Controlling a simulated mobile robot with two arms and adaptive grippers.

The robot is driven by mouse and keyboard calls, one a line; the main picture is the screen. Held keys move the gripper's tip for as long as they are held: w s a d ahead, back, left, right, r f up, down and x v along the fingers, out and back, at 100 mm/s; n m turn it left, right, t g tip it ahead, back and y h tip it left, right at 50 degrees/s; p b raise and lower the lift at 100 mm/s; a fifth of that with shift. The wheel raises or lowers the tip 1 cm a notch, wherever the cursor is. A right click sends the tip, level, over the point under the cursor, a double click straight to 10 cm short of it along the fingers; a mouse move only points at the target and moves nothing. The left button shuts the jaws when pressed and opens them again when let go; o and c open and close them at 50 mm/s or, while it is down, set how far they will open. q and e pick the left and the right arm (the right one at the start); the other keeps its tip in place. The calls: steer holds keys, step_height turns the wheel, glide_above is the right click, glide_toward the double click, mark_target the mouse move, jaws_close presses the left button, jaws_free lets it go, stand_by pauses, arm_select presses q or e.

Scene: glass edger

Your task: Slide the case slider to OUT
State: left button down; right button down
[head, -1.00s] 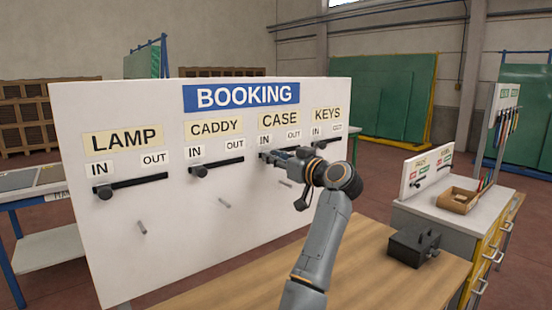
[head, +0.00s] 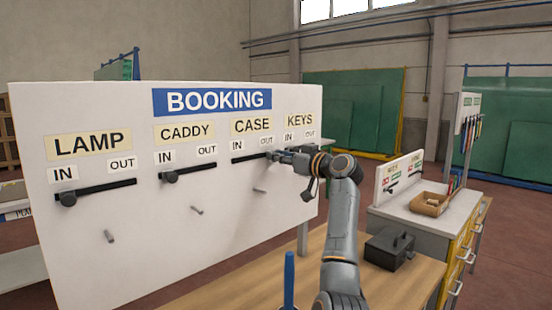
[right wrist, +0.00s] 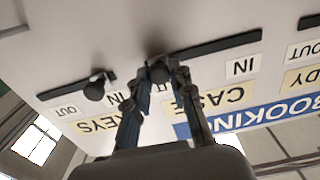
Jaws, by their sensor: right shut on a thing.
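The case slider's dark round knob (right wrist: 159,73) sits between the two fingertips of my right gripper (right wrist: 163,78), which is shut on it. The case slot (head: 250,157) runs under the IN and OUT labels of the white BOOKING board (head: 150,240). In the head view my right gripper (head: 275,155) is at the right end of this slot, just below the OUT label (head: 266,141). In the right wrist view the board appears upside down, and the bare slot stretches away towards IN. The gripper hides most of the knob in the head view. My left gripper is not in view.
The lamp knob (head: 68,199) and caddy knob (head: 170,177) sit at their IN ends. The keys knob (right wrist: 94,91) is close beside my right gripper. Pegs stick out below.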

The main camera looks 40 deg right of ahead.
steer(key=shift+s+d+r, duration=0.1)
steer(key=shift+r, duration=0.1)
steer(key=c, duration=1.4)
jaws_free()
steer(key=shift+o, duration=1.3)
steer(key=shift+d+f, duration=0.1)
steer(key=shift+f, duration=0.1)
steer(key=s+d, duration=0.1)
steer(key=s, duration=1)
steer(key=shift+s, duration=0.4)
